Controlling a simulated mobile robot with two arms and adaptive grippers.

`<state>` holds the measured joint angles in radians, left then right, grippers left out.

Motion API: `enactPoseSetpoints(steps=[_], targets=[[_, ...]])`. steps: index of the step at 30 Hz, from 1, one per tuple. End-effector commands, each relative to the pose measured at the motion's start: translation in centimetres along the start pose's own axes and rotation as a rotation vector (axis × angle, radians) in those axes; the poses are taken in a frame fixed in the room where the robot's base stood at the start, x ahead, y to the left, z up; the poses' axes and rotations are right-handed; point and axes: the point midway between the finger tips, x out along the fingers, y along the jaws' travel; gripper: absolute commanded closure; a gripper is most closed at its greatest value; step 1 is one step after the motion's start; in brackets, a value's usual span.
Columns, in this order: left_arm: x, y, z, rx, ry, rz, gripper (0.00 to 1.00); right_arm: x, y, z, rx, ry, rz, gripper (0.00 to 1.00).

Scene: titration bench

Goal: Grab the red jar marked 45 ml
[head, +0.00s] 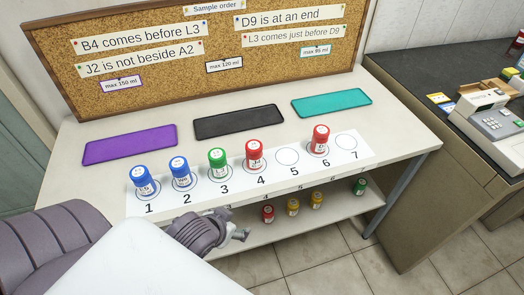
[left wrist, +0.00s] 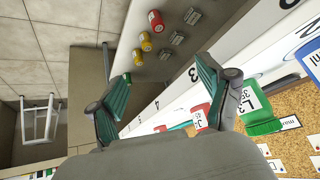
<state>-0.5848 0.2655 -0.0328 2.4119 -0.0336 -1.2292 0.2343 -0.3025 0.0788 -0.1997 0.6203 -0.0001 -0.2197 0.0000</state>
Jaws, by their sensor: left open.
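A red jar (head: 254,155) stands upright on spot 4 of the white strip, and a second red jar (head: 321,139) stands on spot 6. A third red jar (head: 267,214) is on the lower shelf. The volume marks are too small to read surely in the head view. In the left wrist view a red jar (left wrist: 200,118) with a J on its label is partly hidden behind one finger. My left gripper (head: 242,236) is open and empty, in front of the bench's front edge below spots 3 and 4, apart from the jars.
Two blue jars (head: 143,181) and a green jar (head: 217,163) stand on spots 1 to 3; spots 5 and 7 are bare. Purple (head: 130,145), black (head: 238,122) and teal (head: 332,102) mats lie behind. Yellow jars (head: 293,207) share the lower shelf.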

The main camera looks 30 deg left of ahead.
Motion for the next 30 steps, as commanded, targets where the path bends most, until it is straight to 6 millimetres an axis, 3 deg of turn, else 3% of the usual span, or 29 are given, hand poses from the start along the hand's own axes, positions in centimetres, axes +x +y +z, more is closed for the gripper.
enactPoseSetpoints(steps=[3, 6, 9, 13, 24, 30], targets=[[-1.9, -3.0, -4.6, -0.049, 0.193, -0.039, 0.21, 0.0, 0.1, 0.1, 0.0, -0.002, 0.001, 0.6], [-3.5, -4.5, -8.3, -0.084, 0.35, -0.036, 0.21, 0.0, 0.2, 0.1, -0.001, -0.002, 0.002, 0.6], [-5.1, -5.3, -11.1, -0.106, 0.473, -0.014, 0.21, 0.1, 0.2, 0.2, -0.001, -0.003, 0.002, 0.6], [-6.2, -5.5, -13.2, -0.118, 0.559, 0.013, 0.21, 0.1, 0.1, 0.3, -0.001, -0.005, 0.002, 0.6], [-0.9, -5.7, -16.9, -0.121, 0.567, 0.016, 0.21, 0.0, 0.2, 0.1, -0.001, -0.002, 0.002, 0.6], [0.7, -5.7, -17.8, -0.121, 0.566, 0.016, 0.21, 0.0, 0.2, -0.1, -0.001, 0.0, 0.002, 0.6]])
